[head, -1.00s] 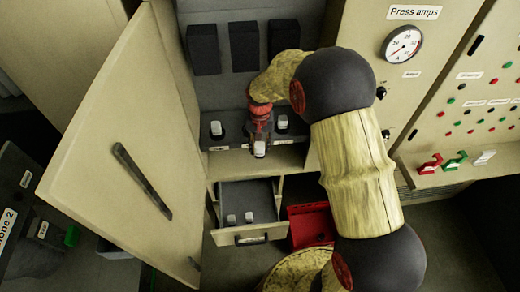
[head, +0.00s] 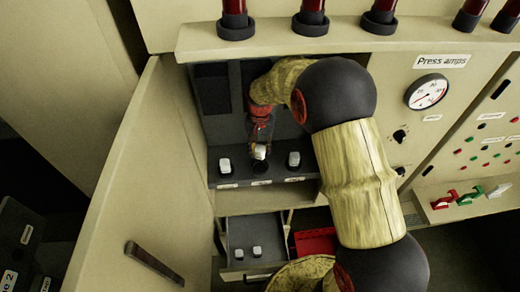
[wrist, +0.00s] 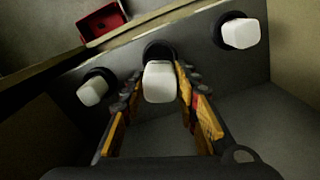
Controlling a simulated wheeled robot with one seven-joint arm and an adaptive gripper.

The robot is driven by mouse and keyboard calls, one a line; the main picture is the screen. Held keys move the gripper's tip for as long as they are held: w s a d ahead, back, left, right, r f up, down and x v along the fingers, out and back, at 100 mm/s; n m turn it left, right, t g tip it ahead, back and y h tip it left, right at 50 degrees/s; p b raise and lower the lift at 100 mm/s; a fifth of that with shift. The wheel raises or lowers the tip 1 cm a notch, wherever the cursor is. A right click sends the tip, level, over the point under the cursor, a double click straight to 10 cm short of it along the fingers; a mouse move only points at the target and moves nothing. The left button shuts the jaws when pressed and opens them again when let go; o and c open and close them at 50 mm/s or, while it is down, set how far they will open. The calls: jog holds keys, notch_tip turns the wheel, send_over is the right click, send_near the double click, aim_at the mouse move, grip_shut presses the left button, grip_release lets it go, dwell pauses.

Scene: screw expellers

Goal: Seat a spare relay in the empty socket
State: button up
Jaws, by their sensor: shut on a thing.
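My gripper (head: 259,143) is shut on a white relay (head: 260,152) over the socket shelf in the open cabinet. The dark round middle socket (head: 262,167) shows just below the held relay in the head view. In the wrist view the held relay (wrist: 159,84) sits between the fingertips (wrist: 157,92), and the dark socket rim (wrist: 158,50) shows behind it. The relay looks apart from the socket, though the exact gap is hard to tell. White relays stand in the sockets to the left (head: 225,165) and right (head: 294,159).
The open cabinet door (head: 150,190) is on the left; a gauge panel (head: 430,90) is on the right.

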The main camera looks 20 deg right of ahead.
aim_at(260, 158)
jog(key=shift+f+b, duration=1.55)
jog(key=shift+f, duration=1.3)
jog(key=shift+f+b, duration=0.45)
jog(key=shift+f, duration=0.15)
jog(key=o, duration=0.9)
